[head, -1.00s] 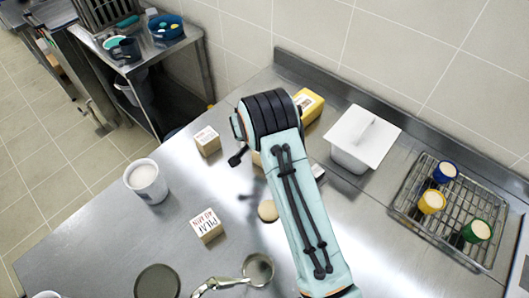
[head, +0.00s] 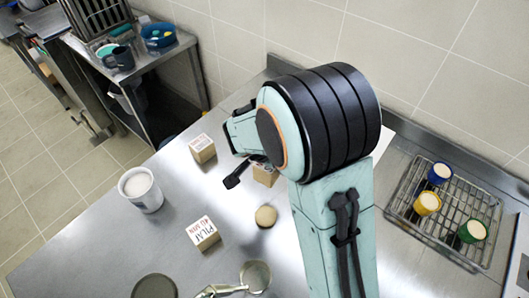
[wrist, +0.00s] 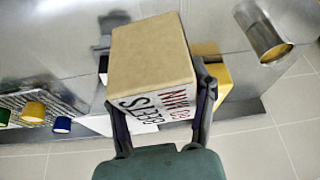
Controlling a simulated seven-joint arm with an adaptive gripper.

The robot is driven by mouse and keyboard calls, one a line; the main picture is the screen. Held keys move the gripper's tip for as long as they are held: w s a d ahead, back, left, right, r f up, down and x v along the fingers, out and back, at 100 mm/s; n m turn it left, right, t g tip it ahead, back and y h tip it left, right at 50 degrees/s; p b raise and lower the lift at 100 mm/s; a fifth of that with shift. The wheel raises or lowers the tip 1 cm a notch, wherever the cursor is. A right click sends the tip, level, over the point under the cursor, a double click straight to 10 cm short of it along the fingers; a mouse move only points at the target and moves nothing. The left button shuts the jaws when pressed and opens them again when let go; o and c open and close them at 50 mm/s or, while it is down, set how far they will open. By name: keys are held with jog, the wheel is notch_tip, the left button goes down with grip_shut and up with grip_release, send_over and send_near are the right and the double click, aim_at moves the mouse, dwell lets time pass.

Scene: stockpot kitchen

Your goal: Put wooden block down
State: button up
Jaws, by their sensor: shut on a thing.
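The wooden block (wrist: 150,58) is a tan cube with a printed white label reading "BEETS" and a line ending in "MIN". In the wrist view my gripper (wrist: 160,95) is shut on it, with one dark finger on each side. The block's underside and its gap to the counter cannot be made out.
The steel counter (head: 120,245) also carries a PILAF block (head: 203,233), another labelled block (head: 202,148), a white pot (head: 140,188), a round tan item (head: 266,215) and a ladle (head: 255,276). A wire rack (head: 400,195) with coloured cups stands right. A yellow box (wrist: 222,82) is near the held block.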

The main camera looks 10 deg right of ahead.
aim_at(273, 184)
jog(key=shift+s+d+r, duration=0.1)
jog(key=shift+s+r, duration=0.3)
jog(key=shift+s, duration=0.45)
jog(key=shift+s+d+r, duration=0.1)
jog(key=shift+s+r, duration=0.25)
jog(key=shift+s, duration=0.5)
